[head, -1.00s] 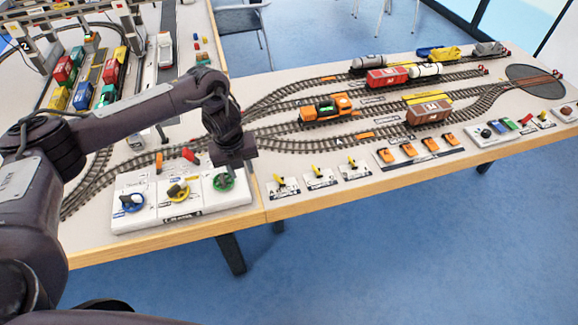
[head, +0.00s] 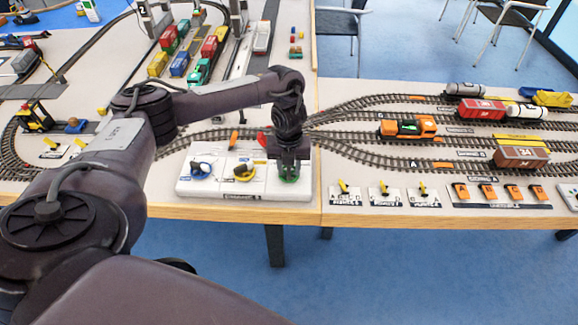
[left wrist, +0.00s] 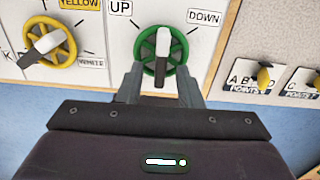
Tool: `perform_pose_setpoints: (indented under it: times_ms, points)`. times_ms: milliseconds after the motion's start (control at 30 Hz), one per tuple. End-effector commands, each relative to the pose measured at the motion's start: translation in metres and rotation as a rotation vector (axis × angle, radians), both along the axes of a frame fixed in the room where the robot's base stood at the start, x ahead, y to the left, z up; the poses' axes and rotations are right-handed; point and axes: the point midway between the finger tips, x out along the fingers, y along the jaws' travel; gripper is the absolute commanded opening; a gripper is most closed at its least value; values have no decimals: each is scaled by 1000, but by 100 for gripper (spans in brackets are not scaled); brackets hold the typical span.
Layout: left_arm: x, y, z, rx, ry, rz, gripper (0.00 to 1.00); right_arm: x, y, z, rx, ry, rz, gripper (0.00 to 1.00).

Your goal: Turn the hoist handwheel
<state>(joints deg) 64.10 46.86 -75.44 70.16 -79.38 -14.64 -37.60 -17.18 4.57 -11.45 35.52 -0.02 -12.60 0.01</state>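The hoist handwheel is the green wheel (head: 290,179) at the right end of a white control panel (head: 222,190). In the left wrist view the green wheel (left wrist: 178,52) lies between printed UP and DOWN labels, with a black and white handle (left wrist: 162,55) across it. My left gripper (head: 288,168) is right over the wheel and hides part of it in the head view. In the left wrist view its fingers (left wrist: 160,82) are apart, at the wheel's near edge with the handle's end between them. I cannot tell whether they touch it. My right gripper is not in view.
A yellow wheel (head: 244,173) and a blue wheel (head: 201,170) sit left on the same panel. A small red piece (head: 262,139) stands behind it. Point levers (head: 383,188) are to the right. Rail tracks with wagons (head: 482,110) run behind.

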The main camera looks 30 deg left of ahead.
Motion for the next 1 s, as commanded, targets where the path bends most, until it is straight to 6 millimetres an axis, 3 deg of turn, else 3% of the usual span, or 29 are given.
perform_pose_setpoints:
  times_ms: [133,400,767,1000]
  points:
    - [0,0,0,0,0,0,33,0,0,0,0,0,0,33]
    - [0,0,0,0,0,0,0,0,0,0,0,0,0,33]
    - [0,-1,1,-1,1,33,0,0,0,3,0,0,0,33]
    - [1,-2,2,0,1,165,0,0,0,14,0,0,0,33]
